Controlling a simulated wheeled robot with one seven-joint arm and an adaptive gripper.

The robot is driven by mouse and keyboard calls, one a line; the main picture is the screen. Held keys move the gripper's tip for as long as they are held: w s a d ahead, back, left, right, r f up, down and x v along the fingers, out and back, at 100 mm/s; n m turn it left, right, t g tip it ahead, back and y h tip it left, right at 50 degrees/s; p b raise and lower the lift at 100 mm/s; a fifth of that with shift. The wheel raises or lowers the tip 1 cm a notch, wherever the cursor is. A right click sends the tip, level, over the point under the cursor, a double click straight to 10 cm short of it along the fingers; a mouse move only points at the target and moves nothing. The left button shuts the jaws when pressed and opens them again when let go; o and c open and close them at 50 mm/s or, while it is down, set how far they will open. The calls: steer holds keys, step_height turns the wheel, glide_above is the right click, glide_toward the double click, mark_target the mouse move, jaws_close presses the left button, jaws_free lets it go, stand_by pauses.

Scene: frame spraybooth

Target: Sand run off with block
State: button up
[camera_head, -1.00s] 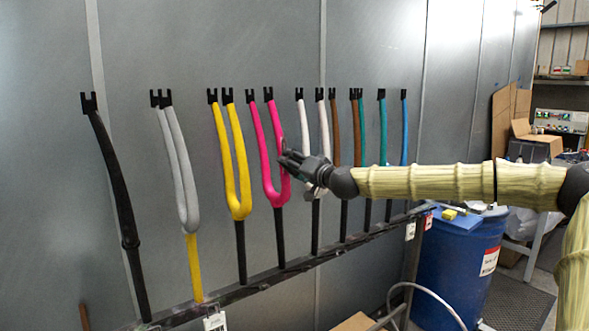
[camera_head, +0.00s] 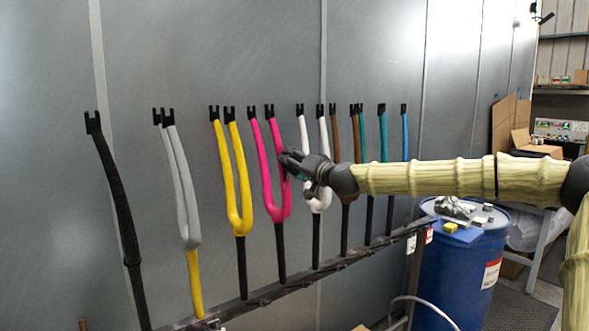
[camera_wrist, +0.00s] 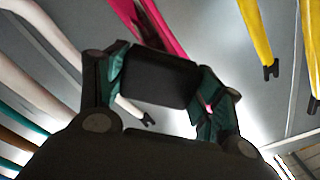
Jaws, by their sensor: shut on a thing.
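The pink fork (camera_head: 265,180) hangs legs-up on the rack among several others; it also shows at the top of the wrist view (camera_wrist: 160,25). My gripper (camera_head: 287,165) is at its right leg, partly covering it. In the wrist view the two fingers (camera_wrist: 160,85) are shut on a dark, rectangular sanding block (camera_wrist: 160,77). The block's face is close to the pink fork, but I cannot tell whether it touches. Any run in the paint is too small to see or hidden behind the gripper.
Yellow (camera_head: 233,180) and white (camera_head: 316,190) forks stand close on either side. The dark rack rail (camera_head: 270,292) runs below. A blue barrel (camera_head: 455,280) with a yellow block (camera_head: 450,227) and other items on top stands under my arm. A grey metal wall is behind.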

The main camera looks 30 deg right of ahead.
mark_target(288, 194)
steer(key=shift+w+r+p, duration=0.15)
steer(key=shift+r+p, duration=0.45)
steer(key=shift+r, duration=1.3)
steer(key=shift+w+f+b, duration=0.15)
steer(key=shift+w+b, duration=0.05)
steer(key=shift+b, duration=0.3)
step_height(288, 194, down, 3)
steer(key=b, duration=0.3)
steer(key=shift+f, duration=0.2)
steer(key=shift+b, duration=0.3)
steer(key=shift+f, duration=0.15)
steer(key=shift+s+f+b, duration=0.2)
steer(key=shift+f+b, duration=2.3)
steer(key=shift+f, duration=0.2)
steer(key=shift+s+f+b, duration=0.15)
steer(key=shift+f+b, duration=2.35)
steer(key=shift+f, duration=0.15)
steer(key=shift+s, duration=0.15)
